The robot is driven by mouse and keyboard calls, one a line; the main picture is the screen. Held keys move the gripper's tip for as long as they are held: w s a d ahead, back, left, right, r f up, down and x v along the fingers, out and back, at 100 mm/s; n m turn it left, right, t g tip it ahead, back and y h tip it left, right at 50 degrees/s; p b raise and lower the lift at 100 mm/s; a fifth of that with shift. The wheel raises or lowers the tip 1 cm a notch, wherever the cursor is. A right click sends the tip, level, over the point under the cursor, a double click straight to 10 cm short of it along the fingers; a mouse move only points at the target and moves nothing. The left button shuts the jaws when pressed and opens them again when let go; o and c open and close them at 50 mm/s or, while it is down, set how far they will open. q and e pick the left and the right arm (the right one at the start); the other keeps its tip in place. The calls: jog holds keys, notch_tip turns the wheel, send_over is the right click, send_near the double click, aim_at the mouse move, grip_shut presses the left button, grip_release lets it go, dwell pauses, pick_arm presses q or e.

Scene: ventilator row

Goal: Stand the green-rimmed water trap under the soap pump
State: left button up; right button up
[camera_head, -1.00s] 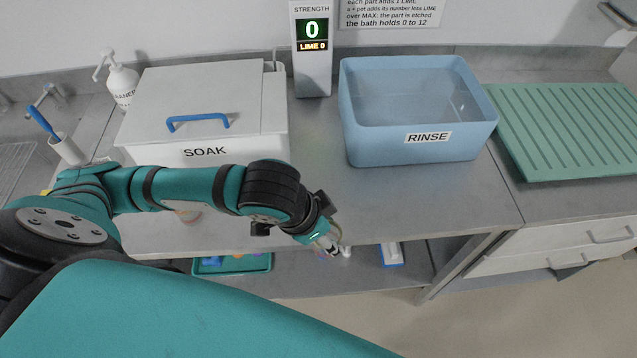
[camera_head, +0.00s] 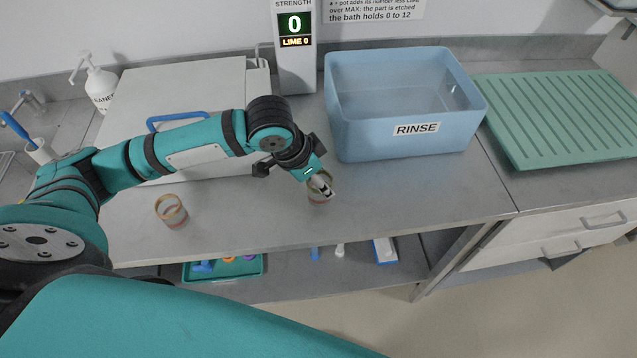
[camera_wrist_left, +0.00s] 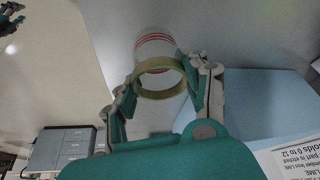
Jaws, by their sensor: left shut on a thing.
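My left gripper (camera_head: 320,188) is shut on a clear cup-like water trap (camera_head: 318,199) with an olive-green rim, over the front middle of the counter. In the left wrist view the trap (camera_wrist_left: 158,76) sits between the two fingers, its rim toward the camera and red rings on its far part. I cannot tell whether it touches the counter. A white pump bottle (camera_head: 99,84), its label partly hidden, stands at the back left. A teal and grey piece (camera_wrist_left: 10,19) at the wrist view's top left may be my right gripper; its jaws are unclear.
A second trap with an orange-brown rim (camera_head: 171,210) stands at the counter's front left. The SOAK box (camera_head: 215,85) is behind my arm. The blue RINSE tub (camera_head: 405,145) and green drying rack (camera_head: 560,120) are right. A green tray (camera_head: 222,270) is on the lower shelf.

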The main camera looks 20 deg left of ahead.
pick_arm(q)
jog(key=shift+f, duration=1.15)
jog(key=shift+f, duration=0.1)
jog(key=o, duration=1)
